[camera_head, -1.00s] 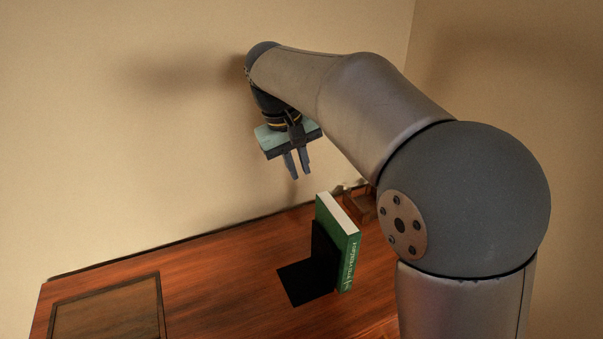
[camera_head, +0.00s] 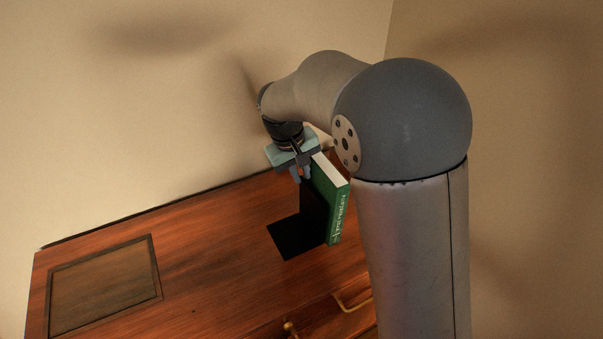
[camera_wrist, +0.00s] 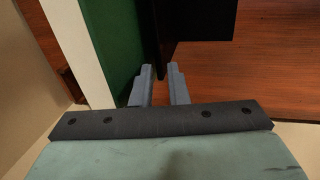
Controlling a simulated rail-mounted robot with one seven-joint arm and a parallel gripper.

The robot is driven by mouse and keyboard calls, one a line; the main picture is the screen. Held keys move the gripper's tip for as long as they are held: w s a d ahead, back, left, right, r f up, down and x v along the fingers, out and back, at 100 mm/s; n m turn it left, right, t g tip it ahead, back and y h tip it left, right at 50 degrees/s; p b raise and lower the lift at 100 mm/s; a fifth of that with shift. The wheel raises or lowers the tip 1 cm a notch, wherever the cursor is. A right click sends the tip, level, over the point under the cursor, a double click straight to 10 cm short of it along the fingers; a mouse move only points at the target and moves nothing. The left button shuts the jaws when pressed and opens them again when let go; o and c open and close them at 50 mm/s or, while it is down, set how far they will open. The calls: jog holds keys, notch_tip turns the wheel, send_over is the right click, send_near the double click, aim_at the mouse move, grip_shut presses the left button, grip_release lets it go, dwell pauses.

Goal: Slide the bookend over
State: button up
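The black L-shaped bookend (camera_head: 294,238) stands on the wooden top, its flat foot pointing left in the head view. A green book (camera_head: 341,213) with white page edges stands upright right beside its upright plate. My gripper (camera_head: 300,178) points down at the top of the upright plate. In the wrist view, my gripper (camera_wrist: 160,74) has its two fingers apart, with the edge of the bookend (camera_wrist: 203,20) plate showing in the gap between them. The green book (camera_wrist: 112,40) is left of the fingers. I cannot tell whether the fingers touch the plate or book.
The wooden top (camera_head: 205,250) is clear left of the bookend's foot. A framed panel (camera_head: 105,283) is set in its left part. A wall (camera_head: 130,120) runs behind. A brass handle (camera_head: 352,303) and knob (camera_head: 290,328) show at the front.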

jog(key=shift+w+d+f, duration=0.1)
jog(key=shift+f, duration=0.45)
grip_shut()
